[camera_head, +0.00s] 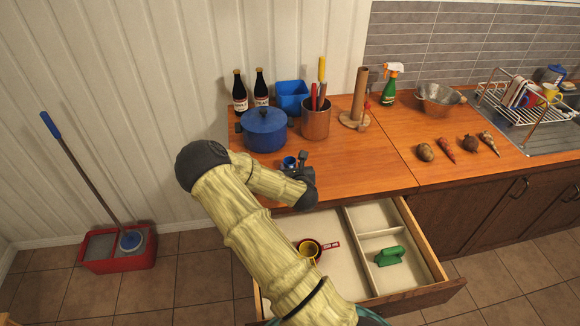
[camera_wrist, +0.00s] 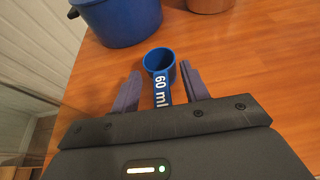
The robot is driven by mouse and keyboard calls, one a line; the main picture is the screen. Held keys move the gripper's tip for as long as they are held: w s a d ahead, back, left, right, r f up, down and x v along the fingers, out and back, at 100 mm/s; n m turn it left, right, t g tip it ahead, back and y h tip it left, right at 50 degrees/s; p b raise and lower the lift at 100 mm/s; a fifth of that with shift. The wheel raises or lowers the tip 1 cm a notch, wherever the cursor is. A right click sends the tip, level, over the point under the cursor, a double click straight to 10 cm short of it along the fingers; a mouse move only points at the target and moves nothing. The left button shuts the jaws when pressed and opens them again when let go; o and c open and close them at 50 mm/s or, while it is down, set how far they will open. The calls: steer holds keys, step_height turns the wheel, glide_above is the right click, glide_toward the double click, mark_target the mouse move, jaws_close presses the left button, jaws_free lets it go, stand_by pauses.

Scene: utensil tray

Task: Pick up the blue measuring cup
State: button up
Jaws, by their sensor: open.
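The blue measuring cup (camera_wrist: 158,62) stands on the wooden countertop, with its "60 ml" handle pointing toward my gripper in the wrist view. In the head view the cup (camera_head: 289,162) shows as a small blue shape beside my gripper (camera_head: 299,160), partly hidden by it. In the wrist view my gripper (camera_wrist: 160,90) is open, with one finger on each side of the handle. Gaps show between the fingers and the handle. The cup's bowl is just beyond the fingertips.
A blue pot (camera_head: 264,130) stands close behind the cup, with a copper utensil holder (camera_head: 316,120) to its right.

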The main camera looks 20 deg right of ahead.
jaws_close()
stand_by(0.4)
step_height(320, 180, up, 10)
steer(key=b, duration=0.1)
stand_by(0.4)
stand_by(0.7)
